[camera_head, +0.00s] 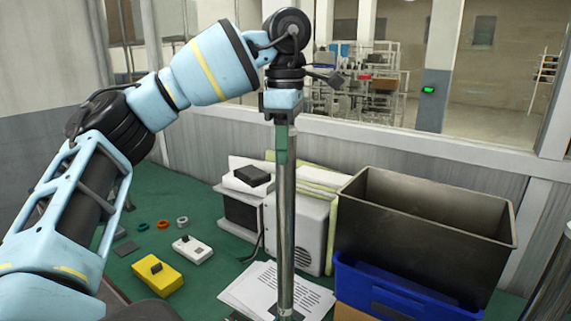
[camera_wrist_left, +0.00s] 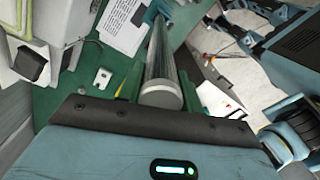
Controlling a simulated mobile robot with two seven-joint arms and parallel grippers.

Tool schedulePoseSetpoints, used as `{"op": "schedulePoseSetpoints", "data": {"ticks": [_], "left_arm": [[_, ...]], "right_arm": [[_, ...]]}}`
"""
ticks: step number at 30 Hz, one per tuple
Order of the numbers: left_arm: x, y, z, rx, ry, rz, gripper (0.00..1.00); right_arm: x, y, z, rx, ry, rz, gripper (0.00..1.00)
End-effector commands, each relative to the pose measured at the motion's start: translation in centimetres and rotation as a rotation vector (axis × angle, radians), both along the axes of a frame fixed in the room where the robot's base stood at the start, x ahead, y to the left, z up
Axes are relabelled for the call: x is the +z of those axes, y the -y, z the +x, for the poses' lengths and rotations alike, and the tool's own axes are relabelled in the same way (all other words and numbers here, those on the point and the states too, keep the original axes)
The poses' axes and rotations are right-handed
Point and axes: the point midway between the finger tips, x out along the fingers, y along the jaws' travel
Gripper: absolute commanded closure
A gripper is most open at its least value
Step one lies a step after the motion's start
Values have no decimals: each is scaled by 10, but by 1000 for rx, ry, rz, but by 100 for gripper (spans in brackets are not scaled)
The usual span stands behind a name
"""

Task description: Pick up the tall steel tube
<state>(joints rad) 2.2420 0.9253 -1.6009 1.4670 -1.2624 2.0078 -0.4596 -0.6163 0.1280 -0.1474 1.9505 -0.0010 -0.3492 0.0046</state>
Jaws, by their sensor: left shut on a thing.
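The tall steel tube (camera_head: 286,225) stands upright in the middle of the head view, in front of the papers and the grey box. My left gripper (camera_head: 281,145) reaches down from above and is shut on the tube's upper end. In the left wrist view the tube (camera_wrist_left: 162,75) runs away between the green fingers (camera_wrist_left: 160,90), its round pale end close to the camera. In the head view its lower end meets a small bluish piece near the bottom edge; I cannot tell whether it rests there. My right gripper is not in view.
A white-grey box (camera_head: 298,232) stands behind the tube. Printed papers (camera_head: 250,290), a yellow switch box (camera_head: 157,275) and a white one (camera_head: 192,249) lie on the green table (camera_head: 215,285).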

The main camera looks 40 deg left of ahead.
Motion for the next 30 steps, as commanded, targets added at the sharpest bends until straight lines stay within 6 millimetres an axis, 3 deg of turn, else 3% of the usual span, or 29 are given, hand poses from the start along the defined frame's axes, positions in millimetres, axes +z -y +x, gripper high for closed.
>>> {"op": "schedulePoseSetpoints", "data": {"ticks": [18, 23, 30], "left_arm": [[115, 1, -1, 3, 9, 5, 100], [136, 1, -1, 2, 10, 4, 100], [148, 0, 0, -1, -2, 2, 100]], "right_arm": [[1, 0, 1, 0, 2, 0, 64], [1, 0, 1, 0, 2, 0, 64], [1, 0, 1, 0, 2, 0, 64]]}}
